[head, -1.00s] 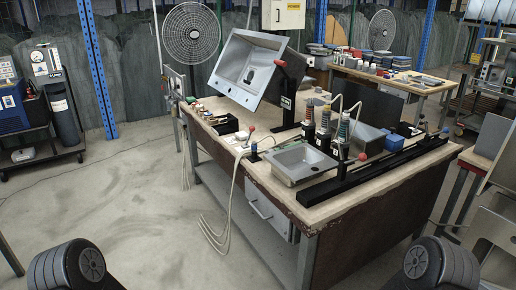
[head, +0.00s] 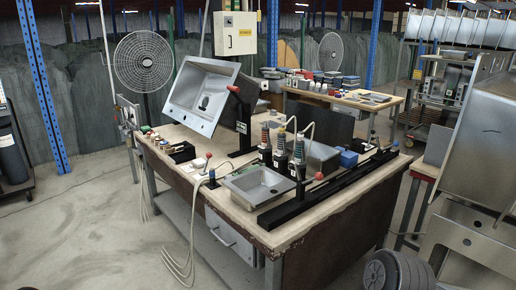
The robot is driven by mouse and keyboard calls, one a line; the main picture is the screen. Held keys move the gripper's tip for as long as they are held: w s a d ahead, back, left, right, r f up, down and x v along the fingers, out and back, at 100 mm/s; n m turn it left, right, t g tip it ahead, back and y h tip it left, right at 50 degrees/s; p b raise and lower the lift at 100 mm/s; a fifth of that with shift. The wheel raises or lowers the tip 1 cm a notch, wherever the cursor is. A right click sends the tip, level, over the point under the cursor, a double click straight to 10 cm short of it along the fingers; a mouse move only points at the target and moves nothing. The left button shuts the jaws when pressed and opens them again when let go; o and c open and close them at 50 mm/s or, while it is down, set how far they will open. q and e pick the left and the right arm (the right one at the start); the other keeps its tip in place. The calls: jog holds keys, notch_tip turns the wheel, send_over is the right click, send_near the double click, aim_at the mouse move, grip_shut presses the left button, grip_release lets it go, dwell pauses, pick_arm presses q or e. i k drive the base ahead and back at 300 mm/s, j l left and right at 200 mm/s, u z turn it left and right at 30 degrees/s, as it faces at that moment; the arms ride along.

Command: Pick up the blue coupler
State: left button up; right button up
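Three upright dark tools with coloured coiled tops stand in a row on the workbench (head: 330,205), behind the small steel sink. The left one has red bands (head: 265,135), the middle one red and yellowish bands (head: 281,142), and the right one looks bluish (head: 299,148). This bluish one is the likeliest blue coupler, but it is too small to be sure. Small coloured pieces (head: 150,134) lie at the bench's far left end; I cannot tell a blue coupler among them. Neither gripper is in view; only a dark rounded part of my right arm shows at the bottom right.
A small steel sink (head: 258,185) and a long black rail (head: 335,187) lie along the bench front. A large tilted sink (head: 199,97) is held on a black stand. A blue box (head: 348,159) sits behind the rail. The floor (head: 90,235) at left is clear.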

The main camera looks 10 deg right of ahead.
aim_at(212, 172)
jog(key=i+j+z, duration=0.15)
jog(key=z, duration=0.35)
jog(key=i+j+z, duration=0.1)
jog(key=z, duration=0.4)
jog(key=i+j+z, duration=0.1)
jog(key=j+z, duration=0.25)
jog(key=z, duration=0.15)
jog(key=i+j+z, duration=0.1)
jog(key=j+z, duration=0.15)
jog(key=j, duration=1.05)
jog(key=j+z, duration=0.3)
jog(key=j, duration=1)
